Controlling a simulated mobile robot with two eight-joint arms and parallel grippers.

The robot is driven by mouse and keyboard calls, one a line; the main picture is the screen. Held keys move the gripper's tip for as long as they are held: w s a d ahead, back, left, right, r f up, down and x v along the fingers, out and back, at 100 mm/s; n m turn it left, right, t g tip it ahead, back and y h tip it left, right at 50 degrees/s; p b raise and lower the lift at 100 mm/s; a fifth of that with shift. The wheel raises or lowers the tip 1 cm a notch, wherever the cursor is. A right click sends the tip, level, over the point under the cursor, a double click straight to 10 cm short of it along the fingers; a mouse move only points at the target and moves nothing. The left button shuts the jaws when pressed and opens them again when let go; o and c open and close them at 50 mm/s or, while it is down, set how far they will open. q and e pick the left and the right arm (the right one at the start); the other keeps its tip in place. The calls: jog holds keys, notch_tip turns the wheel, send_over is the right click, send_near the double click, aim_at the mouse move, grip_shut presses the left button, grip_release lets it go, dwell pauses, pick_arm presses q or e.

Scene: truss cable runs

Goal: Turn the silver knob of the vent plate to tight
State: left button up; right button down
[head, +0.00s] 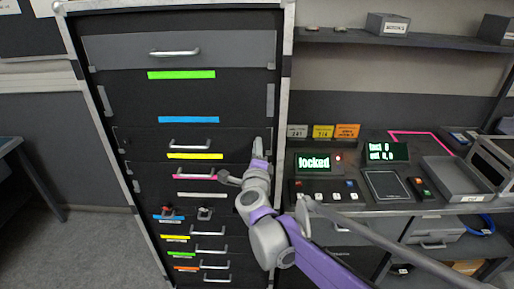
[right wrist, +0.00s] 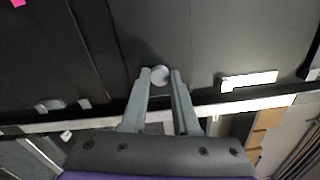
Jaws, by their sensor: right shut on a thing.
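The silver knob (right wrist: 160,75) is a small round, pale grey knob between the fingertips of my right gripper (right wrist: 160,78) in the right wrist view. The fingers are shut on its sides. The dark grey surface around the knob looks like the vent plate (right wrist: 215,40). In the head view my right gripper (head: 258,146) reaches the right edge of the dark rack front, and the knob cannot be made out there. I cannot tell how far the knob is turned. My left gripper is not in view.
The rack (head: 100,100) has several drawers with handles and coloured strips. To the right, a bench carries a green-lit display (head: 314,162) reading "locked", a second display (head: 386,152), switches and an open grey tray (head: 452,172). Open floor (head: 60,250) lies at the left.

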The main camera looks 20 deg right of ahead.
dwell(0.3)
jog(key=c, duration=0.7)
grip_release()
jog(key=shift+o, duration=0.2)
jog(key=shift+s, duration=0.1)
jog(key=v, duration=1)
jog(key=shift+s+b, duration=0.3)
jog(key=shift+b, duration=0.15)
